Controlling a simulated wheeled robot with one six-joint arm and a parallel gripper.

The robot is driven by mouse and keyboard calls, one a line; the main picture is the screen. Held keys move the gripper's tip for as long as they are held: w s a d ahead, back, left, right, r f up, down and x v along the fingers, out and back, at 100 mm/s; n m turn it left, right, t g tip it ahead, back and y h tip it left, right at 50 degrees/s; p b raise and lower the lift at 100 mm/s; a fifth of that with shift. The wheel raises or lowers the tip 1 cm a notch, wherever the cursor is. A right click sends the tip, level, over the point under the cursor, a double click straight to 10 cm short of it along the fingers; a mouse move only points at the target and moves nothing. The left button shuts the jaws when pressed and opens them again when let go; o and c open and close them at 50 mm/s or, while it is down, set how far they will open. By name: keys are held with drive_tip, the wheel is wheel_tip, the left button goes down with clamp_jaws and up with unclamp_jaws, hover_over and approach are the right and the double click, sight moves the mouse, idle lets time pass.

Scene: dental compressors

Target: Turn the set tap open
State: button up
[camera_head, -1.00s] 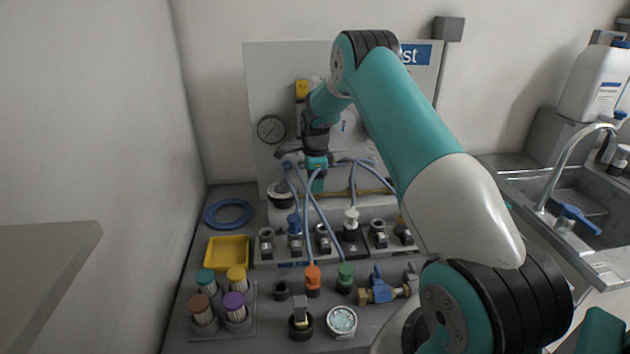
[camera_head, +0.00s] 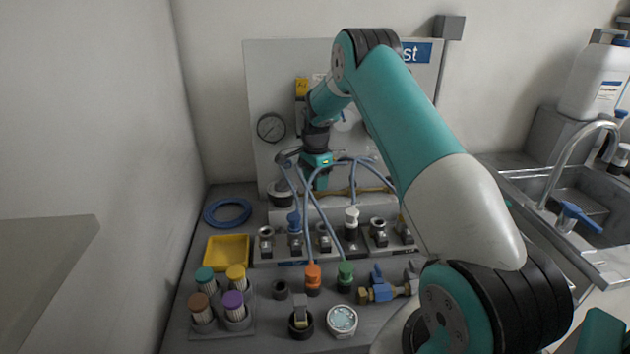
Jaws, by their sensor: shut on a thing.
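My gripper (camera_head: 319,182) points down in front of the back panel, above the hoses and the row of fittings. Its fingers are shut, and what is between them is mostly hidden by the gripper body and the hoses. The set tap does not show clearly at that spot, so I cannot see its handle's angle. A separate blue-handled brass tap (camera_head: 379,288) lies at the front right of the bench, away from my gripper.
Blue hoses (camera_head: 308,222) loop close around my gripper. A row of fittings (camera_head: 324,240) stands below it. A gauge (camera_head: 271,128) is on the panel at left. A yellow tray (camera_head: 228,252), a blue hose coil (camera_head: 228,212) and colored-cap cartridges (camera_head: 235,306) lie left.

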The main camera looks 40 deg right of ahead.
drive_tip(key=n, duration=1.2)
drive_tip(key=shift+w+r+n+b, duration=0.1)
drive_tip(key=shift+n+b, duration=0.2)
drive_tip(key=shift+b, duration=0.1)
idle(0.3)
drive_tip(key=o, duration=0.9)
drive_tip(key=shift+o, duration=0.2)
wheel_tip(320, 180, up, 17)
drive_tip(key=b, duration=0.2)
drive_tip(key=shift+r, duration=0.15)
